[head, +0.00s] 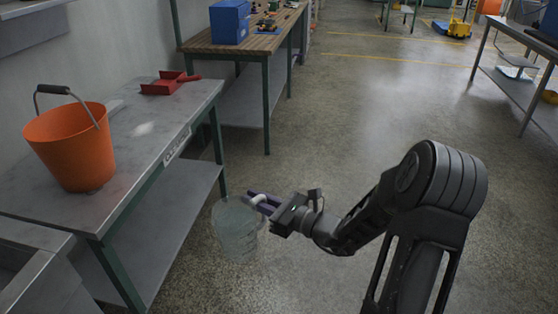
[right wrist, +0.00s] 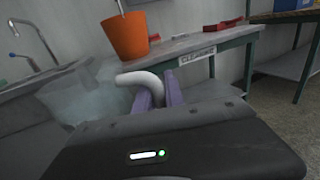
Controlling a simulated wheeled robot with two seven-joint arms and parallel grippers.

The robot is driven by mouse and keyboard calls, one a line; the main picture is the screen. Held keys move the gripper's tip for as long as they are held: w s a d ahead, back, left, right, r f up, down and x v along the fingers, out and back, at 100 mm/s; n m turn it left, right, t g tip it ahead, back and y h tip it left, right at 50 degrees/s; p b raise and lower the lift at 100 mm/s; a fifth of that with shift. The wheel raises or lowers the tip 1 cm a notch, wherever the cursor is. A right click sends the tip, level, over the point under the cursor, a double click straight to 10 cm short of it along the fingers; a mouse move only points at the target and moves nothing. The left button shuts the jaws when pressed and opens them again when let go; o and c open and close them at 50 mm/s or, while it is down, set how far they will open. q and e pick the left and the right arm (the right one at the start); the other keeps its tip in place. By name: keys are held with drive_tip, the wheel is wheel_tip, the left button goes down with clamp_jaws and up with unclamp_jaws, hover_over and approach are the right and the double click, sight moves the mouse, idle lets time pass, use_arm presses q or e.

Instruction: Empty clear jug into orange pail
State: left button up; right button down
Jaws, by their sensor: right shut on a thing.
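The orange pail (head: 72,146) stands upright on the grey metal table (head: 150,165) at the left, its handle raised; it also shows in the right wrist view (right wrist: 126,36). The clear jug (head: 234,234) hangs in the air to the right of the table, over the floor. My right gripper (head: 262,202) is shut on the jug's pale handle, which shows between its purple fingers in the right wrist view (right wrist: 140,79). The jug looks roughly upright. I cannot tell how much is in it. My left gripper is out of view.
A red dustpan (head: 166,84) lies at the table's far end. A sink edge (head: 30,275) is at the lower left, and its taps (right wrist: 38,35) show in the right wrist view. A wooden-topped bench (head: 255,42) with a blue bin (head: 229,22) stands beyond. The middle floor is clear.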

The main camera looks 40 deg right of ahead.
drive_tip(key=a+f+n+y, duration=0.1)
drive_tip(key=a, duration=0.1)
drive_tip(key=s+a+f+n+g+y, duration=0.1)
drive_tip(key=a+f+y, duration=0.1)
drive_tip(key=a, duration=0.1)
drive_tip(key=a+f+n+g+y, duration=0.1)
drive_tip(key=a+f, duration=0.1)
drive_tip(key=shift+s+a+f, duration=0.1)
drive_tip(key=shift+s+a, duration=0.05)
drive_tip(key=s+a+f+n+g+y, duration=0.2)
drive_tip(key=s+a+n+g+y, duration=0.1)
drive_tip(key=a, duration=0.4)
drive_tip(key=shift+s+f+n+g+y, duration=0.3)
drive_tip(key=shift+f+g+y, duration=0.1)
drive_tip(key=shift+g+y, duration=0.15)
drive_tip(key=shift+a, duration=0.15)
